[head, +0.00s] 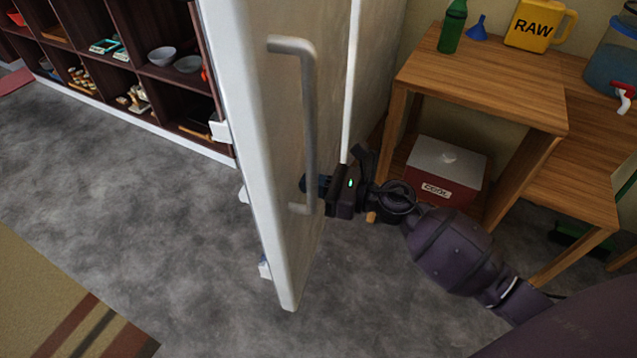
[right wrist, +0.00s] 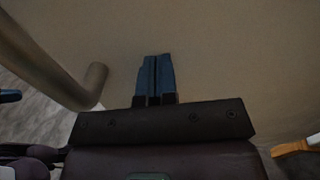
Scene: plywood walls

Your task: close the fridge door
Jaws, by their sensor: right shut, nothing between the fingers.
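The fridge door (head: 270,130) stands open in the middle of the head view, seen nearly edge-on, with its outer face to the right. A grey bar handle (head: 309,120) runs down that face. In the right wrist view the door face (right wrist: 220,60) fills the background and the lower handle end (right wrist: 92,88) is at left. My right gripper (head: 308,184) is at the door's outer face by the lower handle end. Its blue fingers (right wrist: 154,75) are shut together, empty, and point at the door; I cannot tell whether they touch it. My left gripper is out of view.
A wooden shelf unit (head: 190,100) with bowls stands at the back left. A wooden table (head: 480,85) with a green bottle (head: 452,28) and yellow jug (head: 538,26) stands right, a red cooler (head: 443,175) under it. Grey floor (head: 130,185) left of the door is clear.

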